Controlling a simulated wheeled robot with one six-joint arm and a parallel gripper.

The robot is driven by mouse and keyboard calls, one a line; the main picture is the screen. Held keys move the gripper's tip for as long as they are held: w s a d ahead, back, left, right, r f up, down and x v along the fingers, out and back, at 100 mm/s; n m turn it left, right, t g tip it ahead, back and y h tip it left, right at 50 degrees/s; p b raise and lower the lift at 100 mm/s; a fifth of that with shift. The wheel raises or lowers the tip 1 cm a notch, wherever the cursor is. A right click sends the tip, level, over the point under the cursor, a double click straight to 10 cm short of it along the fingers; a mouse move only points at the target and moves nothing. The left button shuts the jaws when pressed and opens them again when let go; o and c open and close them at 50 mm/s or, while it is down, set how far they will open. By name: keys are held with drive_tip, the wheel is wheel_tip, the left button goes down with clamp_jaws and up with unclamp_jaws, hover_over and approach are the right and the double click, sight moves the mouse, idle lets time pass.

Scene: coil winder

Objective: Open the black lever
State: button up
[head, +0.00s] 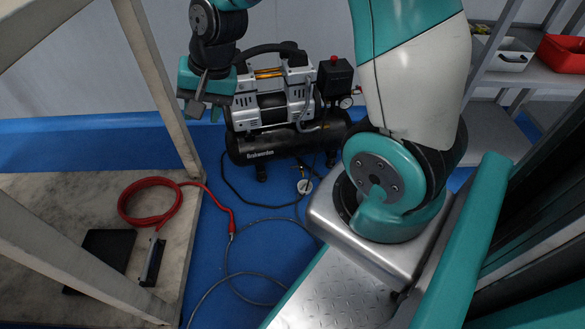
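My gripper (200,100) hangs at the upper left of the head view, in front of the air compressor and well above the floor. Its fingers are small and dark here, and I cannot tell whether they are open or shut. I see nothing clearly held in it. No part can be made out for certain as the black lever. A narrow black piece (152,262) with a pale edge lies on the worn board at the lower left, far from my gripper.
A black air compressor (270,145) with a gauge stands on the blue floor (215,240). A coiled red hose (128,205) and a flat black plate (105,245) lie on the board (60,190). Grey frame posts (155,85) rise at left. Shelves (535,75) with bins stand at right.

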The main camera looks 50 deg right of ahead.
drive_tip(key=w+d+f+m+h+b, duration=0.25)
drive_tip(key=d+f+m, duration=0.55)
drive_tip(key=d+f, duration=0.5)
drive_tip(key=m+h+b, duration=0.2)
drive_tip(key=m+h, duration=0.1)
drive_tip(key=m, duration=0.7)
hover_over(293, 167)
drive_tip(key=s+a, duration=0.4)
drive_tip(key=s, duration=0.2)
wheel_tip(293, 167, down, 18)
drive_tip(key=b+x, duration=0.3)
drive_tip(key=x, duration=0.2)
drive_tip(key=b+x, duration=0.3)
drive_tip(key=x, duration=0.2)
drive_tip(key=b+x, duration=0.2)
drive_tip(key=x, duration=0.4)
drive_tip(key=shift+w+a+b, duration=0.1)
drive_tip(key=shift+w+b, duration=0.25)
drive_tip(key=shift+b, duration=0.05)
drive_tip(key=shift+w+f, duration=0.2)
drive_tip(key=shift+f, duration=0.2)
clamp_jaws()
